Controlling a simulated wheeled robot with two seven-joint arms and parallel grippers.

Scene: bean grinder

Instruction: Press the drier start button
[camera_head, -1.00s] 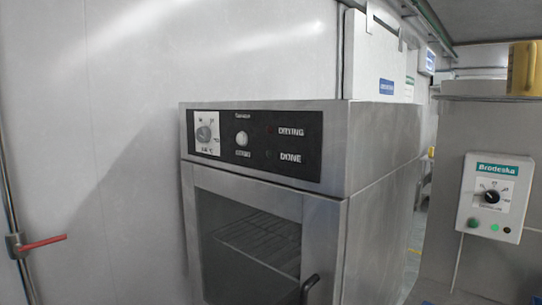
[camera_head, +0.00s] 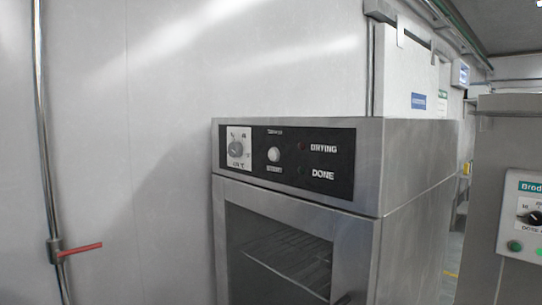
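The drier (camera_head: 395,150) is a steel cabinet in the middle of the head view, with a black control panel (camera_head: 330,172) on its upper front. A round white start button (camera_head: 273,155) sits on the panel, right of a temperature dial (camera_head: 236,149) on a white plate. Two small lamps, labelled DRYING (camera_head: 302,147) and DONE (camera_head: 300,171), are to its right; neither looks brightly lit. Below is a glass door (camera_head: 285,255) with a wire rack behind it. Neither of my grippers is in view.
A pipe (camera_head: 45,150) with a red-handled valve (camera_head: 80,250) runs down the white wall at left. A Brodeska control box (camera_head: 522,215) is cut off at the right edge. A white box (camera_head: 410,75) stands behind the drier top. The space before the panel looks clear.

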